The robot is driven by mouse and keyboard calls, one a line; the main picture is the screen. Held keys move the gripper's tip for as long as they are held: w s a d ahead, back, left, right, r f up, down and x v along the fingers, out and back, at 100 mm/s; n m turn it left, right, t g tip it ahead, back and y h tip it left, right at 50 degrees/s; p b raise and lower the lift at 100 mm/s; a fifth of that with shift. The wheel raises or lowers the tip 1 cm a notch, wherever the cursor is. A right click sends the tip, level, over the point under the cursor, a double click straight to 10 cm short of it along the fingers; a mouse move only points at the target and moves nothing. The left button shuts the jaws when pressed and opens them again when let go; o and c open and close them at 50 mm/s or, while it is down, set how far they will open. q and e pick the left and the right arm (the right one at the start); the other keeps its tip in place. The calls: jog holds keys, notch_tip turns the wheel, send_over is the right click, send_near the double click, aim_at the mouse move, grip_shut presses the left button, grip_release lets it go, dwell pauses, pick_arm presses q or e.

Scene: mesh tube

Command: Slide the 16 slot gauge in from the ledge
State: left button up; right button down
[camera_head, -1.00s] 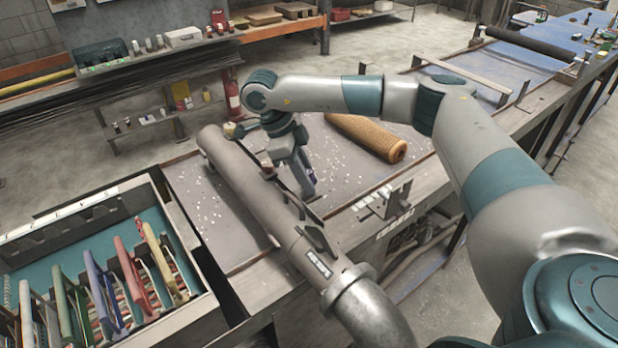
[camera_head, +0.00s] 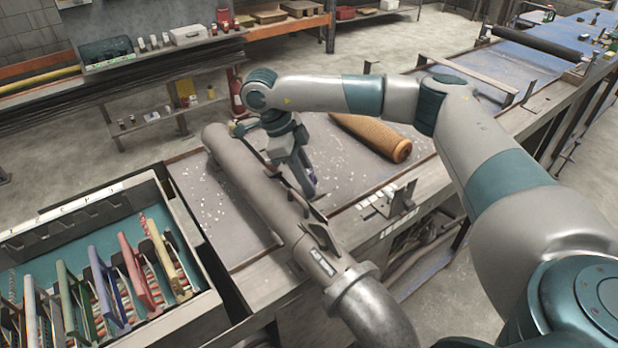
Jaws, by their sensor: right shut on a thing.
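My right gripper (camera_head: 309,185) is beside the long grey tube (camera_head: 245,185), on its right side, low over the bench. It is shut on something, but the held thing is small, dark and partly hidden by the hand. A thin dark bar (camera_head: 258,153) runs along the tube's right side, behind my wrist. I cannot tell whether the bar is a gauge or part of the tube. Several coloured slot gauges stand in the open box at the lower left, among them a yellow one (camera_head: 164,255) and a red one (camera_head: 136,268). No number 16 is legible. My left gripper is out of view.
The box (camera_head: 196,318) fills the lower left. A metal elbow (camera_head: 372,310) joins the tube's near end. A brown mesh roll (camera_head: 370,137) lies to the right. Small upright parts and white labels (camera_head: 378,201) line the bench's front edge. Bare bench (camera_head: 195,190) shows left of the tube.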

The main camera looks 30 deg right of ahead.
jog(key=shift+a, duration=0.1)
dwell(0.3)
jog(key=c, duration=1.5)
grip_release()
jog(key=shift+w+a+r, duration=0.15)
jog(key=shift+r, duration=0.35)
jog(key=b+v, duration=0.3)
jog(key=v, duration=1.3)
jog(key=shift+a+r, duration=0.1)
jog(key=shift+r, duration=0.05)
